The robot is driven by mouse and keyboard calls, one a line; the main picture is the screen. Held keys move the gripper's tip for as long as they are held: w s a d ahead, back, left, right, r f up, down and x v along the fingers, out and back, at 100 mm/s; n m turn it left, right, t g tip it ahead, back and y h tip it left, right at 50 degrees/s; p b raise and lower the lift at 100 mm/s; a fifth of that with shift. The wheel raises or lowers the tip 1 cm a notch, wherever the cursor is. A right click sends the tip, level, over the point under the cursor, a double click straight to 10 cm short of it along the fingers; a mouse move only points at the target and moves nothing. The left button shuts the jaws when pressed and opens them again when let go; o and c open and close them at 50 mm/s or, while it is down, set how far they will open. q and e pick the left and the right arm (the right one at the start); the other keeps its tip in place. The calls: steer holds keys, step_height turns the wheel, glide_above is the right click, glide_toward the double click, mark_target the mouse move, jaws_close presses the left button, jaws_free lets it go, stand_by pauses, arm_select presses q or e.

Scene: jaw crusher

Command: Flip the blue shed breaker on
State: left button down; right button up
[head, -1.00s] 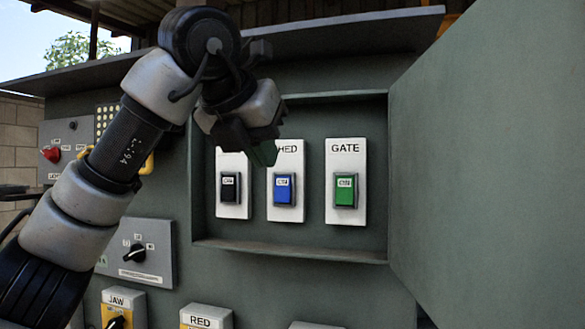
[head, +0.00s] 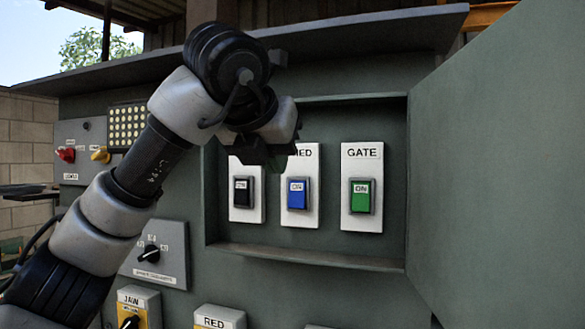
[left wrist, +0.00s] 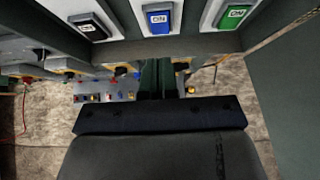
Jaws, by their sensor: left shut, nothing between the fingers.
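The blue shed breaker (head: 297,193) is a blue rocker on a white plate, in the middle of three inside an open recessed box. A small white tag on its upper half reads ON. My left gripper (head: 272,158) is shut and empty. In the head view it hangs above and left of the blue rocker and hides the start of the SHED label. In the left wrist view the closed green fingers (left wrist: 158,78) point toward the blue rocker (left wrist: 157,18), with no clear contact. My right gripper is not in view.
A black breaker (head: 242,192) is on the left and a green GATE breaker (head: 362,196) on the right. The box's open door (head: 500,160) stands at the right. The box ledge (head: 300,257) juts out below. Knobs sit lower, including a black rotary one (head: 150,253).

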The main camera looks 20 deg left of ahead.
mark_target(297, 186)
arm_select(q)
steer(key=p+x, duration=0.1)
steer(key=x, duration=0.1)
steer(key=p+x, duration=0.1)
steer(key=x, duration=0.1)
steer(key=w+r+p+x, duration=0.1)
steer(key=x, duration=0.1)
steer(key=shift+w+f+p, duration=0.25)
steer(key=shift+w+p, duration=0.45)
steer(key=shift+w, duration=0.1)
